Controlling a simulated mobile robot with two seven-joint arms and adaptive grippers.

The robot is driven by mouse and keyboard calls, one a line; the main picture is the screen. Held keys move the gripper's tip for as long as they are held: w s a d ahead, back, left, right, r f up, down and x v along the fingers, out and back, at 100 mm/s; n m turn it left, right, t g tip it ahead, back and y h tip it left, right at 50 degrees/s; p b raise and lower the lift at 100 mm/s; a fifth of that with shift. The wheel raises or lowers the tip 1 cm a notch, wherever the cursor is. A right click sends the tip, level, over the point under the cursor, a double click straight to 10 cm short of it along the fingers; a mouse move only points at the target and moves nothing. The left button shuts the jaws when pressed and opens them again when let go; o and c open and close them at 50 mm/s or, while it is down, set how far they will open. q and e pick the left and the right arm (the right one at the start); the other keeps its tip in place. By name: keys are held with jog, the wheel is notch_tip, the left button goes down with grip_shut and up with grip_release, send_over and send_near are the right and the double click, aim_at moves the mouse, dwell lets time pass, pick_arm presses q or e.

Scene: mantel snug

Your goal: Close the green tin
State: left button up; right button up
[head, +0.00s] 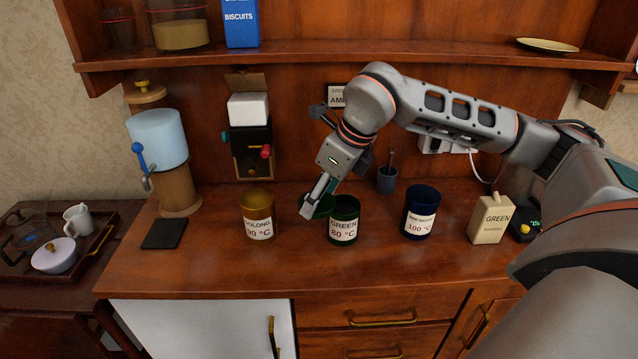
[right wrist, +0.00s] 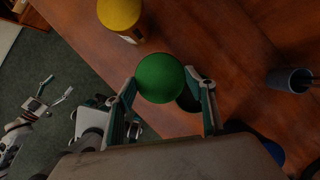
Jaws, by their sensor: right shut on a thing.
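The green tin (head: 344,232), labelled GREEN 80 °C, stands upright on the wooden counter, its top dark and open. My right gripper (head: 318,196) is shut on the round green lid (head: 322,208), just left of the tin's rim in the head view. In the right wrist view the lid (right wrist: 160,78) sits between both fingertips and partly hides the tin's dark opening (right wrist: 188,101). The lid is apart from its seat on the tin. My left gripper (right wrist: 52,105) shows small at the left of the right wrist view, its fingers apart and empty.
A yellow tin (head: 258,217) stands left and a blue tin (head: 420,213) right of the green tin. A grey cup (head: 387,180) stands behind. A cream GREEN packet (head: 490,219) is farther right. A black mat (head: 164,233) lies left. The counter's front strip is clear.

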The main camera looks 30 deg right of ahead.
pick_arm(q)
jog(key=shift+s+f+b, duration=0.25)
jog(key=shift+f+b, duration=0.25)
jog(key=shift+f, duration=0.35)
pick_arm(e)
jog(key=s+a, duration=0.5)
jog(key=s, duration=0.4)
jog(key=shift+s+a, duration=0.15)
jog(key=shift+a, duration=0.25)
